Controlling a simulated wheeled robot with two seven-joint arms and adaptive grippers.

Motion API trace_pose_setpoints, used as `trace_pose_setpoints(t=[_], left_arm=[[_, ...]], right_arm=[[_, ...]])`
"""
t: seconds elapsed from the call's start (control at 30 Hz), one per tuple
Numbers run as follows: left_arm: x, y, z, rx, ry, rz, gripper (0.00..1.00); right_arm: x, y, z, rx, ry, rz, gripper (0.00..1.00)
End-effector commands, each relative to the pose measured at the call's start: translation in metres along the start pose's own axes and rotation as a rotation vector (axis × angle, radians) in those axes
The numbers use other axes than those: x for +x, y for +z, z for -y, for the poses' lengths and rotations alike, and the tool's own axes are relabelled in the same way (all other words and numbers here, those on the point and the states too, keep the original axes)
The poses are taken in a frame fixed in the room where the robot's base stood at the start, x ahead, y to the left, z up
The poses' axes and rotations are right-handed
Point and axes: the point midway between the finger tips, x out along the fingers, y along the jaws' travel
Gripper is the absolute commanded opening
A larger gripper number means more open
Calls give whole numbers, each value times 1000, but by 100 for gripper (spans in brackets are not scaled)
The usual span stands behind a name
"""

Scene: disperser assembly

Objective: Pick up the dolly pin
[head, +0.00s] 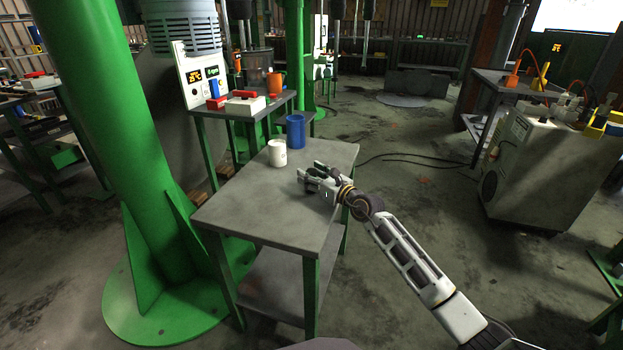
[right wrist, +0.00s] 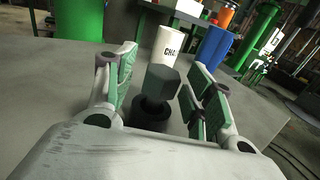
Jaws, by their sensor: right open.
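The dolly pin (right wrist: 161,84) is a small dark piece with a faceted head on a narrower stem and a round dark base. It stands upright on the grey table (head: 245,212). My right gripper (head: 307,178) is low over the table's right half. In the right wrist view its fingers (right wrist: 160,70) are spread on either side of the pin, with visible gaps, and it holds nothing. In the head view I cannot make out the pin clearly against the gripper. My left gripper is not in view.
A white cup (head: 277,153) with dark lettering and a blue cup (head: 296,131) stand at the table's back, beyond the pin. A green column (head: 115,130) rises to the left. A smaller bench (head: 250,112) with red and white items is behind. The table's front is clear.

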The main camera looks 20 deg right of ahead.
Motion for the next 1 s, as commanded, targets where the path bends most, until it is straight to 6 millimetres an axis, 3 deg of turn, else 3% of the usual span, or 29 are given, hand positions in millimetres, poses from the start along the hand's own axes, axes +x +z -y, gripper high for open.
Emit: trace_pose_setpoints(t=[0.4,0.8,1.0], left_arm=[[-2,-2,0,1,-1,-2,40],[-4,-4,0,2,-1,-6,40],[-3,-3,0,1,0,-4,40]], right_arm=[[0,0,0,0,0,0,52],[0,0,0,0,0,0,1],[0,1,0,0,0,2,0]])
